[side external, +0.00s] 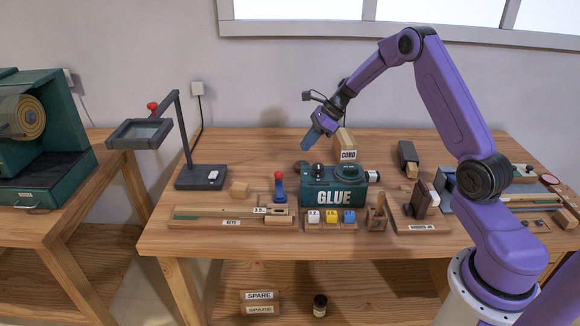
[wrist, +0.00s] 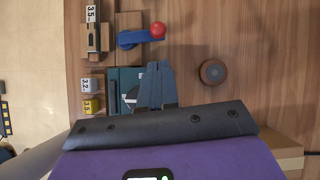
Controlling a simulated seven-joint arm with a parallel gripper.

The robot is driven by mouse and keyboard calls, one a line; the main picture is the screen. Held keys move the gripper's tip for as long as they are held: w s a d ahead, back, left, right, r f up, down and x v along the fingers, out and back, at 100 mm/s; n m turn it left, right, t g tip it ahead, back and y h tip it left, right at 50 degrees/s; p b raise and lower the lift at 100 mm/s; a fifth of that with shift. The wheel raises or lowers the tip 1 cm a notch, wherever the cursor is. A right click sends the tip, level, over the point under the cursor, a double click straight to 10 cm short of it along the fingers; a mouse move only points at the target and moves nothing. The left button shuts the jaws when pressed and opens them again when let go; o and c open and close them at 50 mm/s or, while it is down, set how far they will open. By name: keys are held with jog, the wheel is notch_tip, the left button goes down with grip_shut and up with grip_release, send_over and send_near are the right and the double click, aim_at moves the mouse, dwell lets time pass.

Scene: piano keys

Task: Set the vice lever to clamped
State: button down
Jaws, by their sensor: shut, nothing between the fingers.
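A blue lever (side external: 279,190) with a red ball knob stands upright at the right end of the wooden rail labelled KEYS (side external: 200,217). In the wrist view the blue lever (wrist: 132,39) points right from a wooden block, its red knob at the right end. No label on it reads as vice, and its clamp state cannot be told. My gripper (side external: 307,147) is above the bench, behind and above the green GLUE box (side external: 334,201). In the wrist view my gripper (wrist: 159,66) has its fingers together and empty, apart from the lever.
A block marked COND (side external: 346,147) stands behind the GLUE box. Several numbered cubes (side external: 331,216) sit at the front. A magnifier lamp (side external: 187,150) stands at the left. A round dark knob (wrist: 212,72) lies right of my fingers. Bare bench lies at the back left.

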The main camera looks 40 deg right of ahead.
jog(key=shift+f, duration=0.1)
jog(key=x, duration=1)
jog(key=shift+w+a+n+g, duration=0.3)
jog(key=shift+w+n, duration=0.15)
jog(key=shift+n, duration=0.15)
dwell(0.3)
jog(key=shift+w+a+n+g+y, duration=0.3)
jog(key=shift+w+n, duration=0.1)
jog(key=shift+n, duration=0.3)
jog(key=w+a+n+g, duration=0.1)
jog(key=a+n+g, duration=0.1)
jog(key=n, duration=0.1)
jog(key=shift+w+n+y, duration=0.3)
jog(key=shift+w, duration=0.1)
jog(key=shift+w+a, duration=0.35)
jog(key=shift+a, duration=0.55)
jog(key=shift+w+a, duration=0.35)
jog(key=shift+a, duration=1.5)
jog(key=shift+s+a, duration=0.15)
jog(key=shift+a, duration=0.95)
